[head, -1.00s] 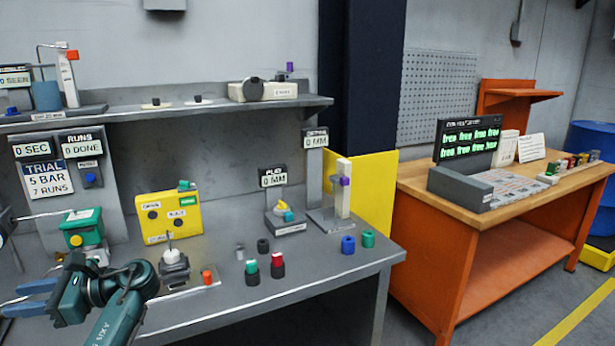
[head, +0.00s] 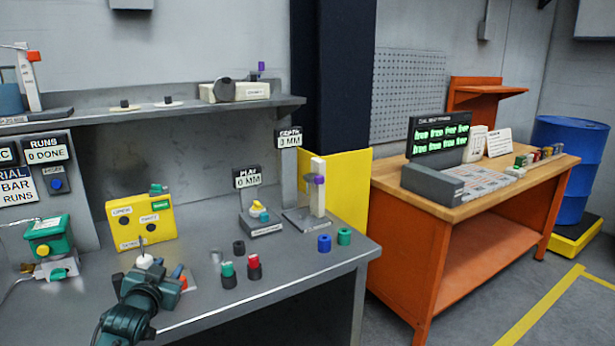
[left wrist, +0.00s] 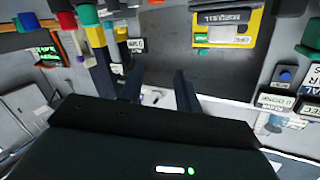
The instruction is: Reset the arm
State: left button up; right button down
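My left gripper (head: 148,276) is over the front left of the grey bench, close to the small fixture with a white knob (head: 144,261). My gripper and wrist hide the fixture's lower part. In the left wrist view, the gripper's two dark fingers (left wrist: 158,84) stand apart, with nothing seen held between them. The yellow box (head: 140,221) with labels stands behind the fixture; it also shows at the top of the left wrist view (left wrist: 228,30). A green valve unit (head: 48,237) stands at the left. My right gripper is not in view.
A shelf (head: 200,108) overhangs the bench. An orange workbench (head: 400,245) stands farther right.

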pick_arm(q)
jog(key=s+d+f+g+h, duration=0.1)
jog(key=s+d+f, duration=0.3)
jog(key=s+f, duration=0.3)
jog(key=s+d+f+g+h, duration=0.1)
jog(key=s+d+f+g, duration=0.1)
jog(key=s+d+f, duration=0.45)
jog(key=s+d+f+g, duration=0.1)
jog(key=s+d+f, duration=0.1)
jog(key=s, duration=0.5)
jog(key=s+d+f+g+h, duration=0.1)
jog(key=s+d+f, duration=0.1)
jog(key=s, duration=0.6)
jog(key=s+d+f+g+h, duration=0.1)
jog(key=s+d+f, duration=0.2)
jog(key=s, duration=0.5)
jog(key=shift+s+f, duration=0.15)
jog(key=shift+f, duration=0.55)
